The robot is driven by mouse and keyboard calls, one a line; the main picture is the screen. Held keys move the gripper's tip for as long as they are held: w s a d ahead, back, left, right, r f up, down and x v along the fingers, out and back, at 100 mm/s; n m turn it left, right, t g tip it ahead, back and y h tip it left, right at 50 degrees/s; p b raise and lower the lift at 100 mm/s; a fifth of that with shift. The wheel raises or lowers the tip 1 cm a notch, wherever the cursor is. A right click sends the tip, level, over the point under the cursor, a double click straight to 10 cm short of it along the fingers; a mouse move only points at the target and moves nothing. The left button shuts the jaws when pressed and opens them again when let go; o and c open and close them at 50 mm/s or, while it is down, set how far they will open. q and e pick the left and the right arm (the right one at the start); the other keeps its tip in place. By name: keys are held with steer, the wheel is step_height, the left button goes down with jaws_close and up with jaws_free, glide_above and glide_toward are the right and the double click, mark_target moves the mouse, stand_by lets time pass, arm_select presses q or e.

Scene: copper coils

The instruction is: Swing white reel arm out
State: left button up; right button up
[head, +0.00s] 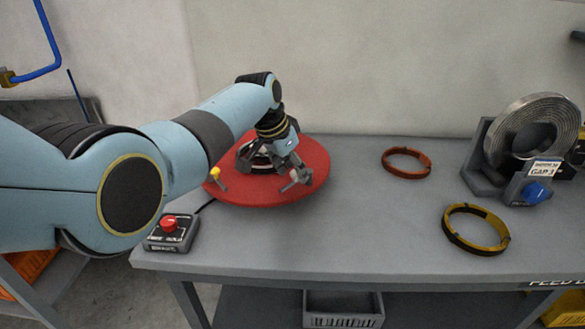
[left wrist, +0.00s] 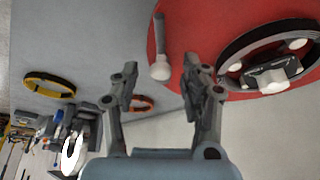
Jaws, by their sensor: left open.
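The round red reel plate (head: 265,188) lies on the grey bench and also fills the top right of the left wrist view (left wrist: 176,20). The white reel arm (head: 295,180) is a short grey bar with a white tip near the plate's right front edge. In the left wrist view the white reel arm (left wrist: 160,50) points down the picture, its white end between the open fingers and apart from both. My left gripper (head: 288,163) is open over the plate, partly hiding the dark hub (left wrist: 270,60). The right gripper is not in view.
A yellow-tipped arm (head: 216,174) stands at the plate's left. A red-button box (head: 171,231) sits at the bench's front left corner. An orange coil (head: 406,163), a yellow coil (head: 476,230) and a large grey coil (head: 537,127) in a stand are right. The bench between is clear.

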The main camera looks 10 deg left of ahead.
arm_select(q)
steer(key=shift+r, duration=0.15)
steer(key=v, duration=1.1)
steer(key=shift+s+r, duration=0.15)
steer(key=shift+r, duration=0.2)
steer(key=shift+a, duration=0.1)
